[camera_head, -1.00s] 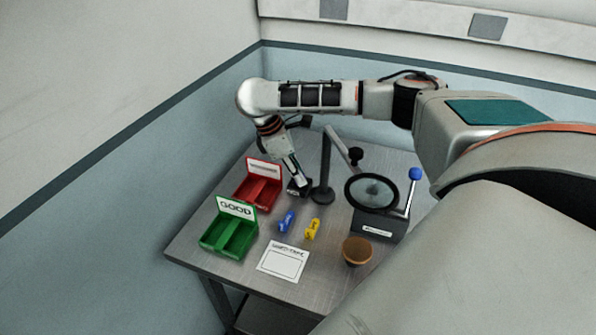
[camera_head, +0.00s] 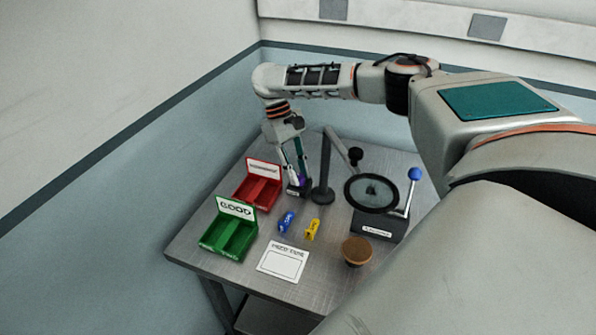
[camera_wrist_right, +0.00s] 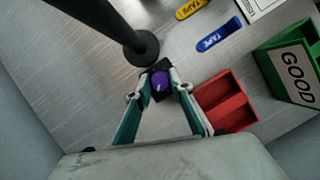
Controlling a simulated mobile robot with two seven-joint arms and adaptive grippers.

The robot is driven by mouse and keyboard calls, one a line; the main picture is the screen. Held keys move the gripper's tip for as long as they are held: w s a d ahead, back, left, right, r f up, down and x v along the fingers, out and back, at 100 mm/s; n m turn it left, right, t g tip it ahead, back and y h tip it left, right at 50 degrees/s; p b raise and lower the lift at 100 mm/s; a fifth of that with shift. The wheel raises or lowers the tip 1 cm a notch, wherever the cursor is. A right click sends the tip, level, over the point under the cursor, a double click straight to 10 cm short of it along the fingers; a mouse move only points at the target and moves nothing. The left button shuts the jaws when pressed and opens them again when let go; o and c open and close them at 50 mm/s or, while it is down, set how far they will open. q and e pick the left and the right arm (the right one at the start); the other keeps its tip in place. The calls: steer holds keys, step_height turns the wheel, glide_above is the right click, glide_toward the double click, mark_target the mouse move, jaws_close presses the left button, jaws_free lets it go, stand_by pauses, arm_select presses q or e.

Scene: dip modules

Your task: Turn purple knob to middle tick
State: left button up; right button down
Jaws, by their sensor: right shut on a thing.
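The purple knob (camera_wrist_right: 160,82) sits on a small dark base (camera_wrist_right: 161,66), beside the foot of the black stand. My right gripper (camera_wrist_right: 159,87) is around the knob in the right wrist view, one finger on each side, and is shut on it. In the head view the right gripper (camera_head: 297,184) comes down from above onto the base (camera_head: 294,192), and only a sliver of purple shows between the fingers. The tick marks cannot be made out. My left gripper is not in view.
The black stand (camera_head: 325,165) rises right beside the gripper, carrying a magnifier (camera_head: 371,193). A red bin (camera_head: 268,193) and green bin (camera_head: 225,238) stand left. Blue (camera_head: 287,221) and yellow (camera_head: 312,229) tape pieces lie in front, with a dark box (camera_head: 377,225) at right.

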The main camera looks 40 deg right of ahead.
steer(key=m+y, duration=0.1)
steer(key=m, duration=0.3)
steer(key=shift+d+m+y, duration=0.15)
steer(key=shift+m+y, duration=0.15)
steer(key=shift+y, duration=0.1)
steer(key=shift+m+t+y, duration=0.5)
steer(key=shift+m+y, duration=0.1)
steer(key=shift+m, duration=1.1)
steer(key=shift+d, duration=0.1)
steer(key=c, duration=1.8)
jaws_free()
steer(key=v, duration=1.2)
